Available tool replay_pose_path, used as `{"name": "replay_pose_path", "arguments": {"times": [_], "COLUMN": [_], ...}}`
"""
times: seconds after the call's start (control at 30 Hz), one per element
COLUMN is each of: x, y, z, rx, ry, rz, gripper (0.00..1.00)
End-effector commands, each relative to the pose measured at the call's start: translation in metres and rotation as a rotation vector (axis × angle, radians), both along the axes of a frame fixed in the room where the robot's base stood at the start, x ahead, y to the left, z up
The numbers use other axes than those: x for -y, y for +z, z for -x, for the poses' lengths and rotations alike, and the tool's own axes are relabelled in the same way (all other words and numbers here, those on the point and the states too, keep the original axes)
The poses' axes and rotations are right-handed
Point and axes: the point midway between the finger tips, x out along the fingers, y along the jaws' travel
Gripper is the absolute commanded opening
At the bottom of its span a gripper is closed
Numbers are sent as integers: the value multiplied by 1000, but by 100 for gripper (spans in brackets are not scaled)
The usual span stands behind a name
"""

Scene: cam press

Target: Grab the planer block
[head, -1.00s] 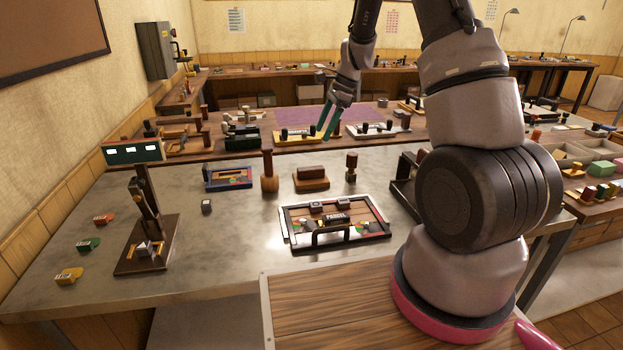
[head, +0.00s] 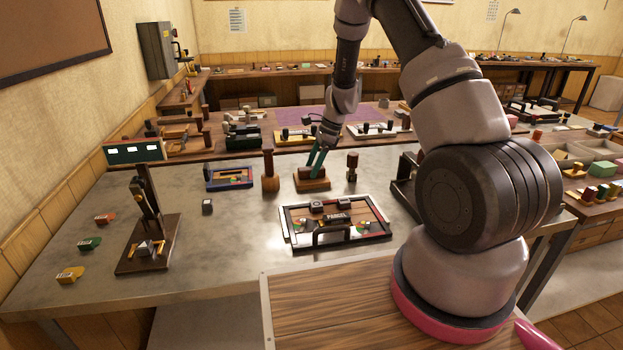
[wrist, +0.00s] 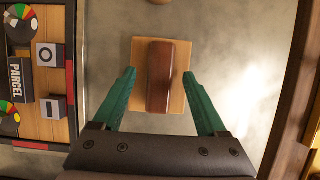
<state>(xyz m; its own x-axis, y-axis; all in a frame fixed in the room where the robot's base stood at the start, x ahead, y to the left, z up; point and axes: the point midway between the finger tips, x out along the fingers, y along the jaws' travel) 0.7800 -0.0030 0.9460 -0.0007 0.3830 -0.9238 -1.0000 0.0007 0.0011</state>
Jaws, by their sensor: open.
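The planer block, as I take it, is a reddish-brown block (wrist: 160,75) on a lighter flat wooden base (wrist: 140,120). It lies on the grey metal table, behind the framed board, and also shows in the head view (head: 306,173), partly covered by my fingers. My gripper (head: 315,163) is above it, pointing down. In the wrist view my gripper's (wrist: 159,76) two green fingers are open, one on each side of the block, with gaps between. I cannot tell how high the fingertips are above the base.
A framed board marked PARCEL (head: 293,236) lies in front of the block. A wooden post (head: 270,172) stands close left of it, and a dark-topped peg (head: 352,168) stands to its right. A small grey cube (head: 207,206) and a tall stand (head: 148,222) are further left. Bare metal surrounds them.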

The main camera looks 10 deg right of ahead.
Motion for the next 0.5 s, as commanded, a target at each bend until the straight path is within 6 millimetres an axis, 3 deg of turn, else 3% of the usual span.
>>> {"name": "replay_pose_path", "arguments": {"times": [0.1, 0.5], "x": [-5, -5], "y": [-11, -12], "z": [0, 0], "rx": [-1, 1], "ry": [1, 1], "rz": [0, 0], "gripper": [75, 75]}}
